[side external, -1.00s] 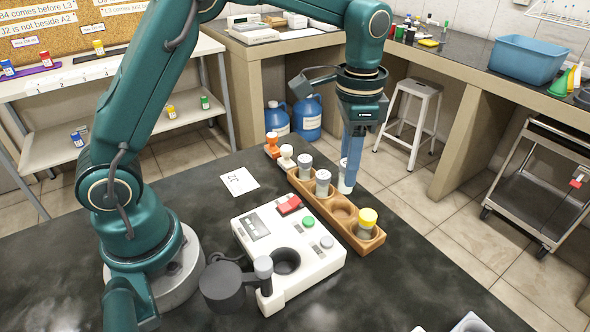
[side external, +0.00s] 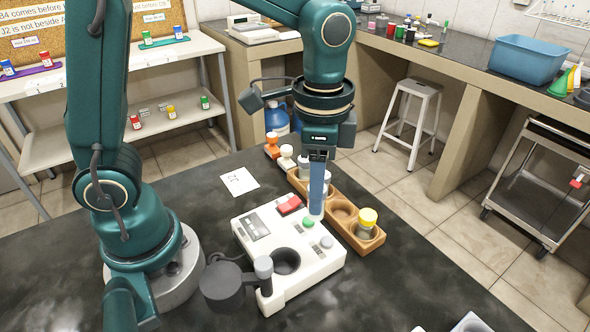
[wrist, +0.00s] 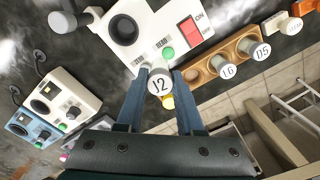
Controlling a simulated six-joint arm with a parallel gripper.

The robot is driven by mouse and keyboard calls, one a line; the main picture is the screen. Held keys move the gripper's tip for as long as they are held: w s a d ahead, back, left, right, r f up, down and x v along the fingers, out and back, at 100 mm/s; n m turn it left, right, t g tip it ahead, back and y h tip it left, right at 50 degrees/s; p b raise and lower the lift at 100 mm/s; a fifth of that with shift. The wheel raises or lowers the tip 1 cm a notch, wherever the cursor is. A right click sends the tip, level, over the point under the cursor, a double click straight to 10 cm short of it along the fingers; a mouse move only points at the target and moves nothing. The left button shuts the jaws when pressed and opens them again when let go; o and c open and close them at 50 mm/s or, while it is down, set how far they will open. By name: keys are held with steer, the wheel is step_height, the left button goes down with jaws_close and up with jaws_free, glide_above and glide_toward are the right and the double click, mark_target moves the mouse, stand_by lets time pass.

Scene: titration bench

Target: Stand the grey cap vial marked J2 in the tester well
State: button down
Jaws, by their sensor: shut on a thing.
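My gripper (side external: 317,203) is shut on the J2 vial, whose round pale cap top (wrist: 160,82) faces the wrist camera between the two fingers. In the side view the fingers hide most of the vial, with only a pale bit showing at their tips. The gripper is beside the green button, at the rack-side edge of the white tester (side external: 318,266). The tester's round dark well (side external: 286,261) is empty and uncovered, to the lower left of the gripper. The well also shows in the wrist view (wrist: 123,30), up and left of the vial.
The wooden rack (side external: 352,236) runs behind the tester. It holds a yellow-capped vial (side external: 367,219) and grey-capped vials, L6 (wrist: 226,70) and D5 (wrist: 261,51). A marked card (side external: 239,181) lies on the bench.

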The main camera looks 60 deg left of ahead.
steer(key=shift+s+d+f+m, duration=0.35)
steer(key=shift+s+f, duration=0.1)
steer(key=shift+s, duration=0.7)
steer(key=shift+s+d+f+m, duration=0.35)
steer(key=shift+s+f+m, duration=0.05)
steer(key=shift+s, duration=0.8)
steer(key=shift+s+d+f+m, duration=0.35)
steer(key=shift+s+f, duration=0.1)
steer(key=shift+s, duration=0.7)
steer(key=shift+f, duration=1.7)
steer(key=shift+c, duration=0.3)
jaws_free()
step_height(320, 180, up, 6)
stand_by(0.5)
